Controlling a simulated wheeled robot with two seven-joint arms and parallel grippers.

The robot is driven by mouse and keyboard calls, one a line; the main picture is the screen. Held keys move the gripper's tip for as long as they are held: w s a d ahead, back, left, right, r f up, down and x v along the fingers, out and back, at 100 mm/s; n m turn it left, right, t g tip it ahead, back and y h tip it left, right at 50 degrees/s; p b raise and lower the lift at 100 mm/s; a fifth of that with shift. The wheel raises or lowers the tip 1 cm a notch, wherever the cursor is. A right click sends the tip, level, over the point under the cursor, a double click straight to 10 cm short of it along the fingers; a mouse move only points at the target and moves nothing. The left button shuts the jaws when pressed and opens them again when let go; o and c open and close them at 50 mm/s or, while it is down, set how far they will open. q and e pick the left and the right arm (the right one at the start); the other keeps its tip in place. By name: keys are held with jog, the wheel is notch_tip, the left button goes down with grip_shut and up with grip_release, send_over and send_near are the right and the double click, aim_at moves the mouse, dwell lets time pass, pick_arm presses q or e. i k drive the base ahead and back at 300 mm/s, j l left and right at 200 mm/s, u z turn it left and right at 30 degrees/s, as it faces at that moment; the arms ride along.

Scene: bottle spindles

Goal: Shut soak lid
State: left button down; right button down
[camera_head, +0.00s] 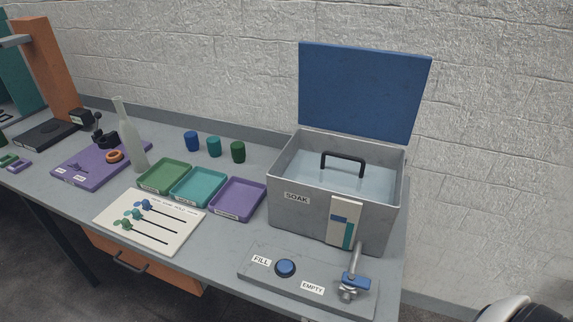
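The soak lid (364,90) is a blue panel standing open, nearly upright, along the back edge of the grey soak box (290,214). The box is labelled SOAK and stands at the right end of the bench. Its top is open, showing a pale blue surface (350,182) inside and a black handle (344,158) rising above it. Neither gripper shows in the head view. A white and black rounded part at the bottom right corner may be mine.
In front of the box, a grey panel has a blue FILL button (285,267) and a blue-handled valve (354,281) by the EMPTY label. Green, teal (198,186) and purple trays, several small cups and a tall bottle (131,142) stand to the left.

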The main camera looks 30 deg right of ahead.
aim_at(377, 94)
jog(key=k+l+u, duration=0.15)
jog(key=k+l, duration=0.5)
jog(key=k, duration=0.15)
jog(key=k+l+u, duration=0.1)
jog(key=l, duration=0.35)
jog(key=k+l+u, duration=0.15)
jog(key=l, duration=0.25)
jog(key=k+l+u, duration=0.1)
jog(key=l, duration=0.35)
jog(key=i+l, duration=0.15)
jog(key=l, duration=0.2)
jog(key=i+l+u, duration=0.1)
jog(key=l, duration=0.25)
jog(key=i+l, duration=0.15)
jog(key=l, duration=0.2)
jog(key=i+l+u, duration=0.15)
jog(key=l, duration=0.55)
jog(key=i+u, duration=0.05)
